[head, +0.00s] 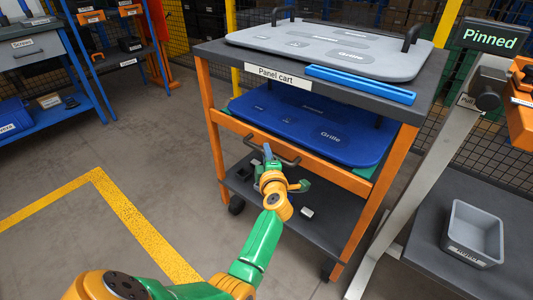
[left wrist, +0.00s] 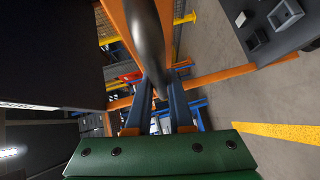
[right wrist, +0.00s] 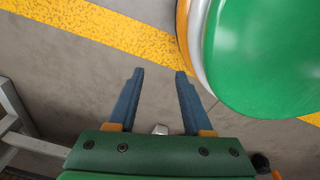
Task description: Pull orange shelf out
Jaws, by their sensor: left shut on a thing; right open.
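The orange shelf (head: 325,172) is the middle level of the panel cart, with an orange front rail and a dark bar handle (head: 289,160). A blue panel (head: 300,128) marked "Grille" lies on it. My left gripper (head: 267,152) is at the handle, near its left part, in front of the rail. In the left wrist view the dark handle bar (left wrist: 150,40) runs between its two fingers (left wrist: 162,88), which are shut on it. My right gripper (right wrist: 160,75) is open and empty above the floor in the right wrist view; it is outside the head view.
The cart's top (head: 225,52) carries a grey panel (head: 270,38) and a blue strip (head: 358,84). A slanted post with a "Pinned" sign (head: 492,40) and a grey bin (head: 472,232) stand close on the right. Floor left of the cart is clear, with yellow marking (head: 130,215).

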